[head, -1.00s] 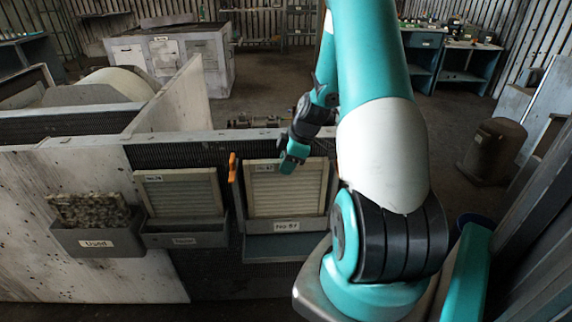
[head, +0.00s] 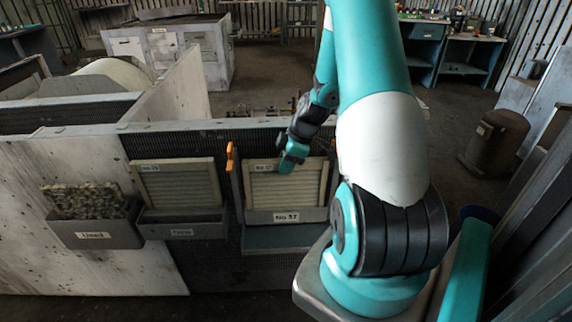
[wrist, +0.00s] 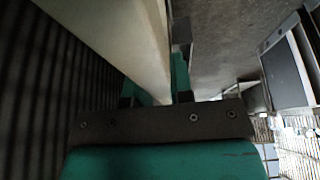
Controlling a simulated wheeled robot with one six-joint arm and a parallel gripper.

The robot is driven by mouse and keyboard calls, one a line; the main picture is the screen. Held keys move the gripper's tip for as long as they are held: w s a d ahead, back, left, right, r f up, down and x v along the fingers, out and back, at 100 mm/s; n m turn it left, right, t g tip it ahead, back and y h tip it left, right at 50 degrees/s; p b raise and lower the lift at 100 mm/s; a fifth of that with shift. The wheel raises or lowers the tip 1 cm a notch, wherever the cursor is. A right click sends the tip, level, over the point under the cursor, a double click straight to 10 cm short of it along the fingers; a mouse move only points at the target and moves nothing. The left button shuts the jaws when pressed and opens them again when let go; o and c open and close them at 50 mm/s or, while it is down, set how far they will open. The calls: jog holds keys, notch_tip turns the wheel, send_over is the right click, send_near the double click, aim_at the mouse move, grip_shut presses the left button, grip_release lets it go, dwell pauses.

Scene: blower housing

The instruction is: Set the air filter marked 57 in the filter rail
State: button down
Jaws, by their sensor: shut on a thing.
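The air filter (head: 287,189), with pale pleats and a light frame, stands upright in the filter rail on the dark housing wall. A tag at its top seems to read 57. The rail's front lip (head: 258,217) carries a "No 57" label and hides the filter's lower edge; I cannot tell if it is fully seated. My gripper (head: 290,163) is shut on the filter's top edge. In the wrist view the pale filter frame (wrist: 135,45) runs between my fingers (wrist: 157,92). An orange latch (head: 230,159) stands upright beside the rail's upper left.
Left of the rail, another filter (head: 180,184) stands in a labelled grey bin (head: 181,226). Further left, a dirty filter (head: 85,200) sits in a bin marked "Used" (head: 93,236). A ledge (head: 285,240) juts out below the rail. A partition wall (head: 175,95) rises behind.

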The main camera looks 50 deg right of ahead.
jog(key=shift+s+a+f, duration=0.2)
jog(key=shift+s+f, duration=0.05)
jog(key=shift+f, duration=0.4)
jog(key=shift+d, duration=0.1)
jog(key=c, duration=1)
grip_release()
jog(key=shift+w, duration=0.15)
jog(key=o, duration=0.6)
jog(key=shift+d+r, duration=0.1)
jog(key=shift+r, duration=0.1)
jog(key=shift+r, duration=0.2)
jog(key=shift+p+v, duration=3)
jog(key=shift+v, duration=1.15)
jog(key=shift+w+d, duration=0.1)
